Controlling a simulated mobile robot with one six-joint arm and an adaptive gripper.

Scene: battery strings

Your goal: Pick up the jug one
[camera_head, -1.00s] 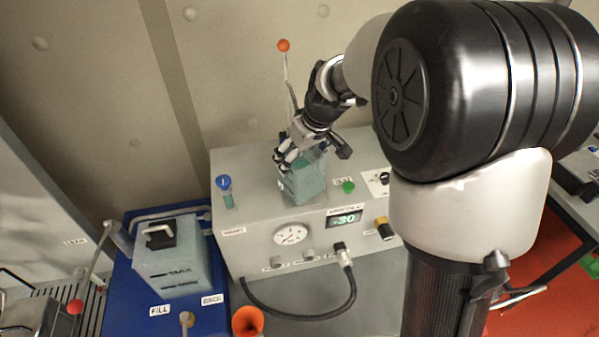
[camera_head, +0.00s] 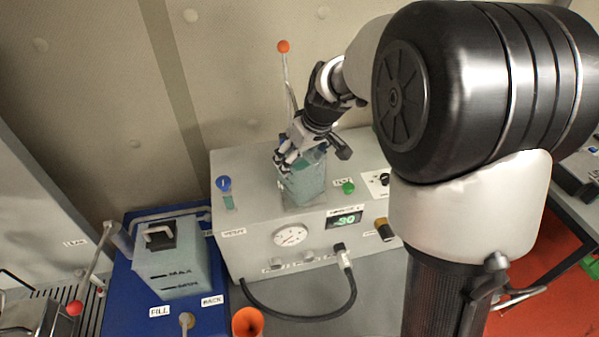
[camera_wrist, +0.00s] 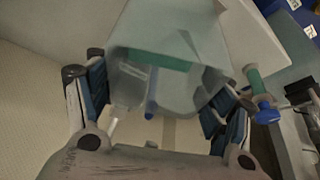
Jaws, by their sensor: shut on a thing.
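A translucent teal-grey jug (camera_head: 304,183) is on or just above the top of the grey machine; I cannot tell whether its base touches. My gripper (camera_head: 286,158) reaches it from above and behind and is shut on its upper part. In the wrist view the jug (camera_wrist: 165,60) fills the upper middle, with greenish liquid inside. The fingers of my gripper (camera_wrist: 158,112) stand at its left and right sides. The fingers partly hide the jug's upper edge in the head view.
The grey machine (camera_head: 255,250) carries a dial, a display, a blue-capped tube (camera_head: 226,190) and a green button (camera_head: 348,187). An orange-tipped rod (camera_head: 284,47) rises behind the jug. A capped MAX/MIN container (camera_head: 180,262) stands on a blue base at left. An orange funnel (camera_head: 247,322) is in front.

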